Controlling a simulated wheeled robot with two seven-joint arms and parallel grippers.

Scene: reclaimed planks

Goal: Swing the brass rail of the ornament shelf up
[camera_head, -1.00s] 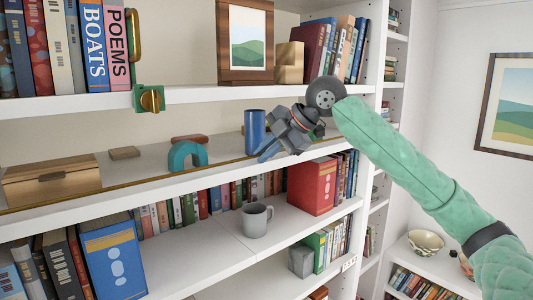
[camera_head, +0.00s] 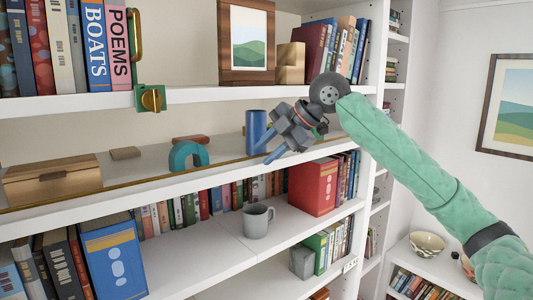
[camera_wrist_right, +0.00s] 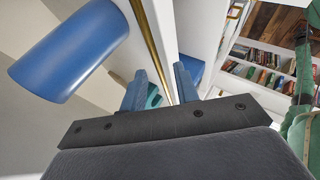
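The brass rail (camera_head: 130,183) runs low along the front edge of the middle ornament shelf (camera_head: 180,186). It also shows in the right wrist view (camera_wrist_right: 148,38) as a thin brass bar beside the white shelf edge. My right gripper (camera_head: 270,156) is at the right part of this shelf, just at the rail, its two blue fingers apart and nothing visibly held. In the right wrist view the fingers (camera_wrist_right: 162,90) stand apart, with the rail's line running toward the gap. I cannot tell whether they touch it. My left gripper is not in view.
Behind the rail stand a blue cylinder (camera_head: 256,131), close to my right gripper, a teal arch (camera_head: 188,154) and a wooden box (camera_head: 52,180). A green bracket with a brass knob (camera_head: 151,98) is on the upper shelf's edge. A grey mug (camera_head: 256,222) stands below.

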